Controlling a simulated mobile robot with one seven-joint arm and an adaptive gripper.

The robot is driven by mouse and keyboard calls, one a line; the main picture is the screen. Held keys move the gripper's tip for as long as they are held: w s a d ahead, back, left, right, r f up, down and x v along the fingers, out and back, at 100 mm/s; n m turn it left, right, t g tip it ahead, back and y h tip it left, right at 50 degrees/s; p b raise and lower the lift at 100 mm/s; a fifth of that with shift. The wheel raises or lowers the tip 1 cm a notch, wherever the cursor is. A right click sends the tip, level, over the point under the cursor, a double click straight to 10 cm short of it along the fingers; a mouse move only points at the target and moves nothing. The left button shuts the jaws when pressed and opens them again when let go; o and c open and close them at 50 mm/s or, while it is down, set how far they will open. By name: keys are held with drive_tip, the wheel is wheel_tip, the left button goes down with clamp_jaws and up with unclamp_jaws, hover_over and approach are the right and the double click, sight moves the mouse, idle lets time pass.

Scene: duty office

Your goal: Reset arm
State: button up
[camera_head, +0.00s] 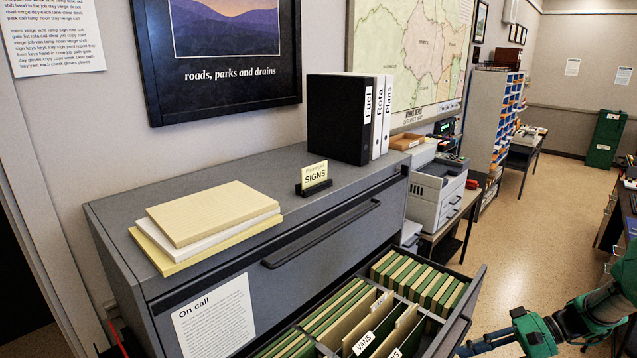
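My arm comes in at the lower right edge, in green and dark grey. At its end, my gripper (474,345) shows as slim blue-grey parts close to the front of the open drawer (458,328). I cannot tell whether it touches the drawer front, and its fingertips are too small and partly hidden to show whether they are open. Nothing is clearly seen in its grasp. The drawer is pulled out of the grey cabinet (238,200) and holds rows of green and buff folders (418,282), with tabs such as VANS.
On the cabinet top are a stack of paper pads (205,222), a SIGNS card holder (314,178) and binders (340,118). A printer (437,190) stands on a table behind. A desk (618,215) lines the right side. Open floor (530,225) lies between.

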drive_tip(key=s+a+r+n+t+h, duration=0.3)
drive_tip(key=s+a+r+h, duration=0.9)
drive_tip(key=s+a+r, duration=0.6)
drive_tip(key=shift+s+r+t, duration=0.6)
drive_tip(key=shift+s+r, duration=0.1)
drive_tip(key=shift+r, duration=0.6)
drive_tip(key=shift+o, duration=0.3)
drive_tip(key=shift+a, duration=0.1)
drive_tip(key=o, duration=1.6)
drive_tip(key=shift+c, duration=0.2)
drive_tip(key=s+d+f+m+t+y+p, duration=0.1)
drive_tip(key=s+d+f+m+y+p, duration=0.1)
drive_tip(key=f+m+y+p, duration=0.2)
drive_tip(key=s+d+f+m+t+y+p, duration=0.2)
drive_tip(key=f+m+y+p, duration=0.3)
drive_tip(key=f+m+p, duration=0.5)
drive_tip(key=d+m+p, duration=0.1)
drive_tip(key=m+p, duration=0.8)
drive_tip(key=m, duration=0.3)
drive_tip(key=shift+s+d+f+m+p, duration=0.2)
drive_tip(key=shift+s+f+m+p, duration=0.1)
drive_tip(key=shift+s+f, duration=0.1)
